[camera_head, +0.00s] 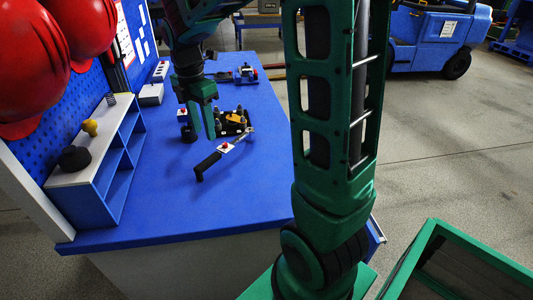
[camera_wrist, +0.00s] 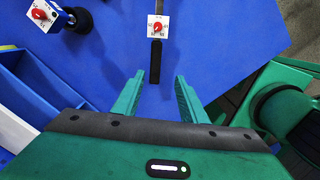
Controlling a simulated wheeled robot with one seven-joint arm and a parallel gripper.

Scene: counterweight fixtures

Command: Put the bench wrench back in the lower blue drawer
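The bench wrench (camera_head: 208,165) lies on the blue bench top, with its black handle toward the near left and its metal shaft toward the far right. A white plate with a red knob (camera_head: 226,147) sits over its shaft. In the wrist view the wrench's black handle (camera_wrist: 155,62) lies just beyond my fingertips, roughly in line with the gap between them. My gripper (camera_wrist: 158,88) is open and empty; in the head view my gripper (camera_head: 203,125) points down above the bench. A blue edge (camera_head: 374,237) shows beside my arm at the bench's right end; I cannot tell if it is the drawer.
A blue and white shelf unit (camera_head: 112,160) stands on the bench's left side, with red helmets (camera_head: 32,60) above. A black and yellow device (camera_head: 234,121) sits beyond the wrench. A green-framed bin (camera_head: 460,262) stands at the near right. The near bench top is clear.

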